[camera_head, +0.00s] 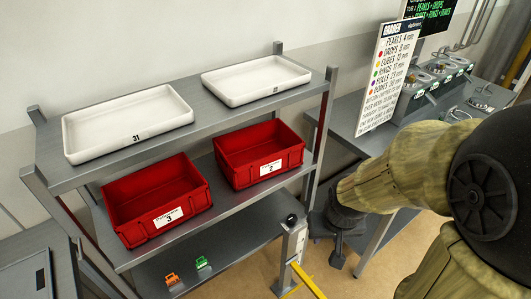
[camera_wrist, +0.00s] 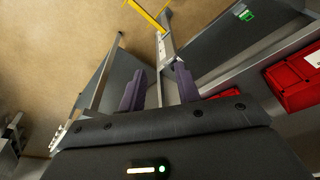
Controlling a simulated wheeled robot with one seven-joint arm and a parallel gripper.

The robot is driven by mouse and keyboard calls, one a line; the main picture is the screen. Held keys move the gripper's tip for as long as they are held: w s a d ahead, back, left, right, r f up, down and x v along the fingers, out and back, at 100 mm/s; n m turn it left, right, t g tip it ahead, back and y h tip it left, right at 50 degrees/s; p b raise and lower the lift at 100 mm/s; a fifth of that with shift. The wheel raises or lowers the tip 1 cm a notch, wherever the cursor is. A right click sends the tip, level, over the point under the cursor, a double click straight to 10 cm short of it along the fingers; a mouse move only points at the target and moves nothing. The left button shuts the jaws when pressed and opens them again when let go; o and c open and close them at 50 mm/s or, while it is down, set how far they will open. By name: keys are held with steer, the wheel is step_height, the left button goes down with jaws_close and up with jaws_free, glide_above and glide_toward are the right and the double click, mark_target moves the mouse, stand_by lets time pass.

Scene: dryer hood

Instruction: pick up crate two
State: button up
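Crate two (camera_head: 262,160) is a red open-topped box with a white label reading 2. It stands upright on the middle shelf, at the right, and looks empty. My gripper (camera_head: 340,235) hangs to the right of the rack, apart from the crate, pointing down. In the wrist view its two dark fingers (camera_wrist: 160,88) are spread with nothing between them. A red crate (camera_wrist: 290,88) shows at the right edge of the wrist view, partly cut off; I cannot tell which one it is.
Red crate 3 (camera_head: 155,200) stands left of crate two. White trays 31 (camera_head: 130,140) and another (camera_head: 255,95) sit on the shelf above. Orange (camera_head: 172,280) and green (camera_head: 202,263) clips lie below. A workbench (camera_head: 345,140) is at right.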

steer(key=n+t+y+p, duration=0.3)
steer(key=n+t+y, duration=0.3)
steer(key=t, duration=0.3)
glide_toward(230, 164)
step_height(230, 164, up, 3)
steer(key=s+d, duration=0.2)
steer(key=shift+w+a+r, duration=0.1)
steer(key=shift+a+r, duration=0.05)
steer(key=shift+a, duration=0.3)
steer(key=p+x, duration=0.2)
steer(key=x, duration=0.4)
steer(key=p+x, duration=0.2)
steer(key=x, duration=0.3)
steer(key=shift+w+a, duration=0.25)
steer(key=shift+w, duration=0.3)
steer(key=shift+a, duration=0.1)
